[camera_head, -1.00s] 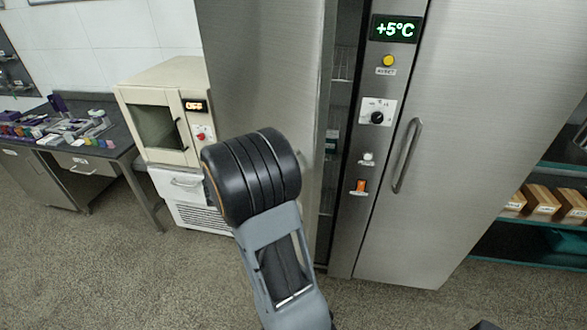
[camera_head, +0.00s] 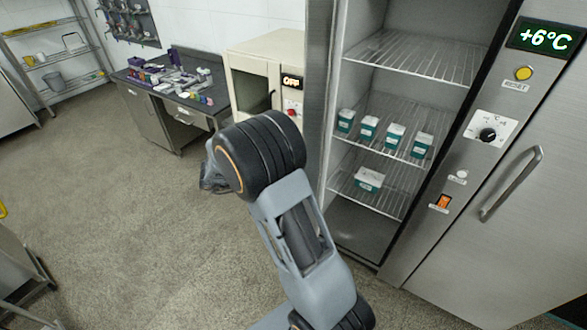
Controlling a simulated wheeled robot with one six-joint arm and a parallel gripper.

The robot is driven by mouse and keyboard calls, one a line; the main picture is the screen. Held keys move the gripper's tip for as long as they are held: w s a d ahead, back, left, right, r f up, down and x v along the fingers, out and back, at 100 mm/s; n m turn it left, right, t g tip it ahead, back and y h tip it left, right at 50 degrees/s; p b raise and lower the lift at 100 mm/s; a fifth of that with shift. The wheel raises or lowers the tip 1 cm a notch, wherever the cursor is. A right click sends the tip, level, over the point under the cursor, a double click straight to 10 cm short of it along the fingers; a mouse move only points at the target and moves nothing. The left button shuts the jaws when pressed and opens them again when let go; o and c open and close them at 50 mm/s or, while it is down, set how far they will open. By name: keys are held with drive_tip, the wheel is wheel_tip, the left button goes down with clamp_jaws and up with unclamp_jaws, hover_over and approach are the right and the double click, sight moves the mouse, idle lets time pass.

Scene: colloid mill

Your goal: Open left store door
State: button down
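The left store door (camera_head: 318,80) stands wide open, a narrow steel strip from this angle, just right of the beige oven. The store's left compartment (camera_head: 362,222) is exposed, with wire shelves inside. The door's handle is not visible. My arm's dark joint and grey link fill the middle of the view, in front of the door's lower part. A dark part of my gripper (camera_head: 212,172) pokes out left of the joint, away from the compartment. Its fingers are mostly hidden, so I cannot tell its opening or any contact with the door.
Several teal-and-white boxes (camera_head: 395,137) stand on the wire shelves. The control panel (camera_head: 490,133) reads +6°C. The right store door (camera_head: 545,235) is shut. The beige oven (camera_head: 250,75) and a cluttered bench (camera_head: 190,88) stand behind. The floor (camera_head: 130,220) at left is clear.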

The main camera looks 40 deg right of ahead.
drive_tip(key=shift+w, duration=0.15)
drive_tip(key=c, duration=1.1)
unclamp_jaws()
drive_tip(key=shift+c, duration=0.3)
